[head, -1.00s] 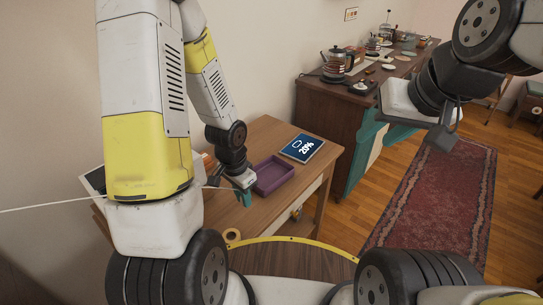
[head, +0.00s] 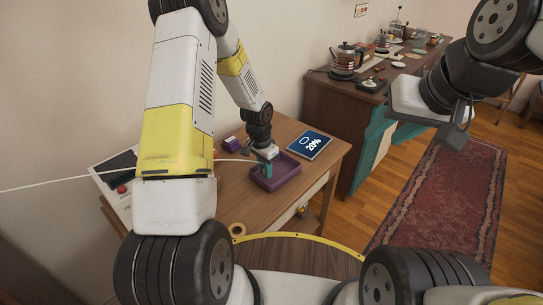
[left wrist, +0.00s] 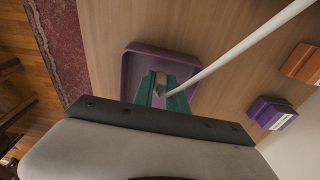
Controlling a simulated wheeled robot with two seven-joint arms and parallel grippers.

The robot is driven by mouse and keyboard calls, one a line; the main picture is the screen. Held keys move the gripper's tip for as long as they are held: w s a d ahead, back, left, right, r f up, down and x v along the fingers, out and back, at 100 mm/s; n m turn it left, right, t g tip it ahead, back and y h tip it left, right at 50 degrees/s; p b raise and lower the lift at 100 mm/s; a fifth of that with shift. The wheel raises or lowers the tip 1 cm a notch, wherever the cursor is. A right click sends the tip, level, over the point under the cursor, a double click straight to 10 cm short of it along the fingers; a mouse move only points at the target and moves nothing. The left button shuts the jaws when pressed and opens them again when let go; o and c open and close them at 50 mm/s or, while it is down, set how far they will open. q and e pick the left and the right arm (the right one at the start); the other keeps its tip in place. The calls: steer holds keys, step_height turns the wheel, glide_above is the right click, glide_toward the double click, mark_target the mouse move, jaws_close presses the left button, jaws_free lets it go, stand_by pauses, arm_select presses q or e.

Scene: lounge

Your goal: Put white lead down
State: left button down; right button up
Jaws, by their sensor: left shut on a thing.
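The white lead (head: 85,178) comes in from the left edge of the head view, passes behind my left arm and ends at my left gripper. In the left wrist view the lead (left wrist: 245,48) runs from the upper right to a grey end piece between the green fingers. My left gripper (head: 265,169) is shut on the lead, and it also shows in the left wrist view (left wrist: 164,93). It is over the purple tray (head: 288,180) on the wooden table; its exact height is unclear. My right gripper (head: 456,126) is at the upper right, away from the table; its jaws are not clear.
A tablet showing 20% (head: 309,145) lies right of the tray. A purple block (head: 231,144) stands behind the tray, and an orange block (left wrist: 302,63) shows in the left wrist view. Bare tabletop (head: 232,185) lies left of the tray.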

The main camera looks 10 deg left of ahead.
arm_select(q)
steer(key=shift+f, duration=0.35)
steer(key=shift+f, duration=0.2)
steer(key=c, duration=1.3)
jaws_free()
steer(key=shift+c, duration=0.2)
steer(key=s+a+r+n+t, duration=0.1)
steer(key=s+r, duration=0.2)
steer(key=r, duration=0.8)
steer(key=s+a+r+n, duration=0.1)
steer(key=s+r, duration=0.1)
steer(key=r, duration=1)
steer(key=s+r+n+t, duration=0.2)
steer(key=s+r, duration=0.4)
steer(key=s, duration=0.4)
steer(key=s+r+n+t+h, duration=0.1)
steer(key=s+r+n+t, duration=0.1)
steer(key=s+r, duration=0.5)
steer(key=s+n, duration=0.1)
steer(key=s, duration=0.2)
steer(key=shift+d+r, duration=0.15)
steer(key=shift+r, duration=0.15)
steer(key=shift+s, duration=0.1)
